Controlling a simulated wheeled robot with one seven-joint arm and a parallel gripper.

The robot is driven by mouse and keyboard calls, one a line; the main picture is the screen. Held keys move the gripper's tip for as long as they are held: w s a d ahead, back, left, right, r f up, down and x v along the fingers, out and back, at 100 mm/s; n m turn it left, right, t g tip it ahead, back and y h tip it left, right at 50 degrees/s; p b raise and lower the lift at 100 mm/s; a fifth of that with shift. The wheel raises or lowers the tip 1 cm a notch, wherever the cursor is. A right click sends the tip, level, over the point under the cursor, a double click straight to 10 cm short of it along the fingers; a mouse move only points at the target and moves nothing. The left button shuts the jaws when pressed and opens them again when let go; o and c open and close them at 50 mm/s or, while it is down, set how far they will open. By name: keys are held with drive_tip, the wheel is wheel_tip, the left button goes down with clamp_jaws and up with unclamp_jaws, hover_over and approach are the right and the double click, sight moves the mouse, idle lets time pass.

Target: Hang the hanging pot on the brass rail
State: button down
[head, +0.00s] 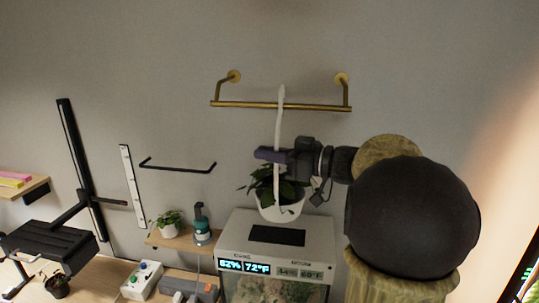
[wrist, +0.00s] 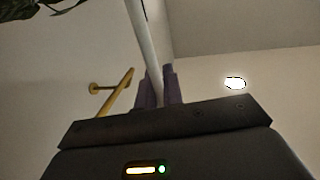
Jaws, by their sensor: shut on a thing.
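The hanging pot (head: 283,211) is white with dark green leaves and a tall white hanger stem (head: 280,125). My gripper (head: 268,155) is shut on this stem, above the pot, and the pot hangs upright in the air. In the wrist view the white stem (wrist: 142,45) runs between the purple fingers (wrist: 158,88). The brass rail (head: 300,106) is fixed to the wall on two brackets. The stem's top crosses in front of the rail in the head view; I cannot tell whether its hook touches the rail. The rail also shows in the wrist view (wrist: 118,92).
A white terrarium box (head: 318,232) with a lit display stands below the pot. A small shelf (head: 165,240) holds a potted plant (head: 168,222) and a teal device (head: 201,225). A black wall bar (head: 180,169) is left of the pot. The wall around the rail is clear.

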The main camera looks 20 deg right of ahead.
drive_tip(key=shift+w+d+f+b, duration=0.25)
drive_tip(key=shift+w+d+f, duration=0.65)
drive_tip(key=shift+w, duration=0.2)
drive_tip(key=shift+w+d+f+b, duration=0.2)
drive_tip(key=shift+w+d+f, duration=0.55)
drive_tip(key=shift+w+f, duration=0.3)
